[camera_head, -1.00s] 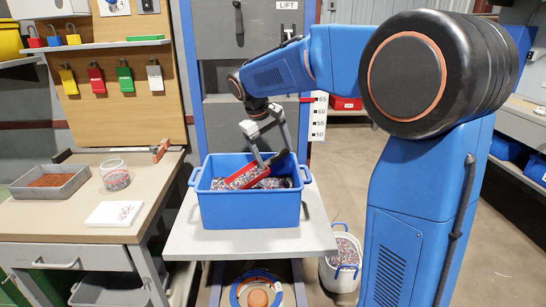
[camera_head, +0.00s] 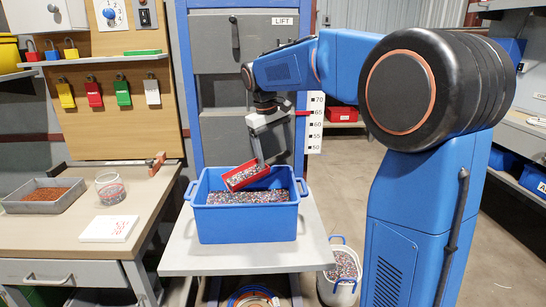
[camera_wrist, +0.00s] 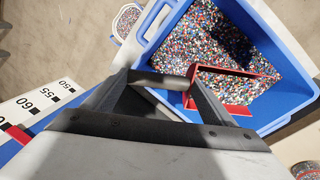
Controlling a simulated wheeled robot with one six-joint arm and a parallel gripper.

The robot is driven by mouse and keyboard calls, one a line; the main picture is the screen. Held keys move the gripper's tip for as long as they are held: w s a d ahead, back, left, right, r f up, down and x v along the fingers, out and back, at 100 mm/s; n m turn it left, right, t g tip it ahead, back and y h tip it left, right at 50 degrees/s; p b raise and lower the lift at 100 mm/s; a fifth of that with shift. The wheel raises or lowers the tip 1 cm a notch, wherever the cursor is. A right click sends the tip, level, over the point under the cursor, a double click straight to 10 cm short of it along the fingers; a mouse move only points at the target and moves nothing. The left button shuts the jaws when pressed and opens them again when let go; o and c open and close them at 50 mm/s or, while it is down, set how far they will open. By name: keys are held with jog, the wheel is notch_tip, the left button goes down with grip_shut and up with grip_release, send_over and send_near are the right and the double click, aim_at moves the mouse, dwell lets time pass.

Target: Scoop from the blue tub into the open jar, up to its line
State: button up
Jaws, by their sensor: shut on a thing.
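The blue tub (camera_head: 247,225) stands on a grey platform, holding mixed coloured granules (camera_head: 250,197). My gripper (camera_head: 263,160) is shut on the handle of a red scoop (camera_head: 232,181). The scoop is tilted at the tub's rear rim, above the granules, with granules showing in it. In the wrist view the scoop (camera_wrist: 240,108) is over the tub (camera_wrist: 285,50), beyond my gripper (camera_wrist: 160,80). The open clear jar (camera_head: 110,186) stands on the left bench with granules in its lower part. Its line is too small to read in the head view.
A grey tray (camera_head: 43,206) of reddish-brown granules is left of the jar, and a white card (camera_head: 109,229) lies before it. A white bucket (camera_head: 340,291) of granules stands right of the platform (camera_head: 240,262). The lift scale (camera_head: 316,122) is behind.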

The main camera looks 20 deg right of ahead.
aim_at(284, 152)
jog(key=shift+w+d+r+y, duration=0.2)
jog(key=shift+d+r+y, duration=0.4)
jog(key=shift+d, duration=0.25)
jog(key=shift+w+d+r+y, duration=0.2)
jog(key=shift+d+r+y, duration=0.4)
jog(key=shift+d, duration=0.25)
jog(key=shift+w+d+r+g+y, duration=0.1)
jog(key=shift+d+r+g+y, duration=0.3)
jog(key=shift+r, duration=0.4)
